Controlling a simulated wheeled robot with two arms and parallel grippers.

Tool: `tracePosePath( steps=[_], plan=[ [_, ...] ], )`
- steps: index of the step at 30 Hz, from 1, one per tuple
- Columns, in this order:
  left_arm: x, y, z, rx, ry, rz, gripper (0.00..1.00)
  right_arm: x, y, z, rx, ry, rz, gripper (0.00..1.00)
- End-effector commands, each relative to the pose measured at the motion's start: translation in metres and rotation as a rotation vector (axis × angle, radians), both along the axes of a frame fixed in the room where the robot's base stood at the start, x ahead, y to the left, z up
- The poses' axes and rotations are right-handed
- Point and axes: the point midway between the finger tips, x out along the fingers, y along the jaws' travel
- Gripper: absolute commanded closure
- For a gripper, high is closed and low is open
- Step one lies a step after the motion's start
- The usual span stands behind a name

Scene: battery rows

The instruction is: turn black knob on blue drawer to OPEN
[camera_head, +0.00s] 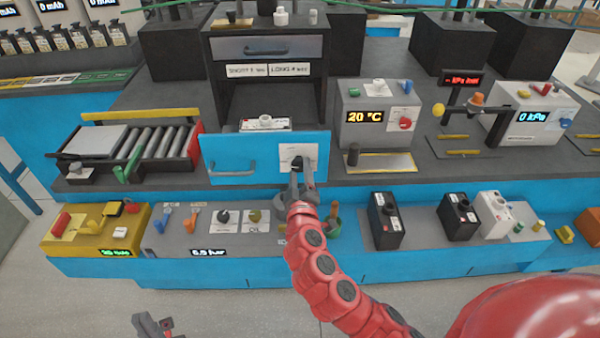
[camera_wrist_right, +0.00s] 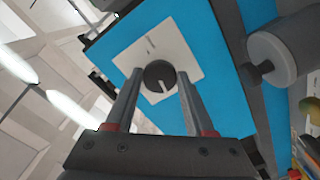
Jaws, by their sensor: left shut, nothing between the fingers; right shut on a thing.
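The plate's wording is too small to read. My left gripper (camera_head: 152,325) is shut and empty, low at the left, away from the bench.
A black cabinet (camera_head: 266,85) stands above the drawer. A roller tray (camera_head: 150,142) is to the left and a 20 °C box (camera_head: 378,118) to the right. The lower shelf holds a yellow box (camera_head: 95,228), small knobs and black boxes (camera_head: 386,222). The floor in front is clear.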

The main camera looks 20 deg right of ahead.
Motion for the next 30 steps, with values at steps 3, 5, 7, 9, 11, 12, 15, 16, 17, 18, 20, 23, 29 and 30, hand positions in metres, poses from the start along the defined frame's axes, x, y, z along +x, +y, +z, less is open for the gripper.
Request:
tracePosePath(
  steps=[3,5,7,9,11,12,15,16,17,18,20,23,29,30],
  plan=[
    [0.0,0.0,0.0003,0.0,0.0,0.0,1.0,-0.0001,0.0003,0.0008,-0.064,0.017,0.0,1.0],
    [0.0,0.0,0.0004,0.0,0.0,0.0,1.0,-0.0001,0.0,0.0008,-0.093,0.025,0.0,1.0],
    [0.0,0.0,0.0005,0.0,0.0,0.0,1.0,-0.0001,-0.0001,0.0007,-0.117,0.033,-0.001,1.0],
    [0.0,0.0,0.0006,0.0,0.0,0.0,1.0,-0.0002,-0.0003,0.0005,-0.137,0.04,-0.001,1.0],
    [0.0,0.0,0.0006,0.0,0.0,0.0,1.0,-0.0002,-0.0003,0.0005,-0.15,0.043,-0.001,1.0],
    [-0.0001,0.0,0.0007,0.0,0.0,0.0,1.0,-0.0002,-0.0003,0.0005,-0.158,0.045,-0.001,1.0],
    [0.0,0.0,0.0007,0.0,0.0,0.0,1.0,-0.0001,-0.0004,0.0005,-0.169,0.048,-0.001,1.0],
    [0.0,0.0,0.0007,0.0,0.0,0.0,1.0,-0.0001,-0.0004,0.0006,-0.172,0.049,-0.001,1.0],
    [0.0,0.0,0.0008,0.0,0.0,0.0,1.0,-0.0002,-0.0003,0.0006,-0.173,0.05,-0.001,1.0],
    [0.0,0.0,0.0007,0.0,0.0,0.0,1.0,-0.0002,-0.0003,0.0006,-0.175,0.05,-0.001,1.0],
    [-0.0001,0.0,0.0007,0.0,0.0,0.0,1.0,-0.0002,-0.0003,0.0006,-0.176,0.05,-0.001,1.0],
    [0.0,0.0,0.0007,0.0,0.0,0.0,1.0,-0.0002,-0.0003,0.0005,-0.176,0.05,-0.001,1.0],
    [0.0,0.0,0.0007,0.0,0.0,0.0,1.0,-0.0002,-0.0003,0.0005,-0.175,0.049,-0.001,0.37],
    [0.0,0.0,0.0006,0.0,0.0,0.0,1.0,-0.0002,-0.0002,0.0004,-0.175,0.05,0.0,0.3]
  ],
)
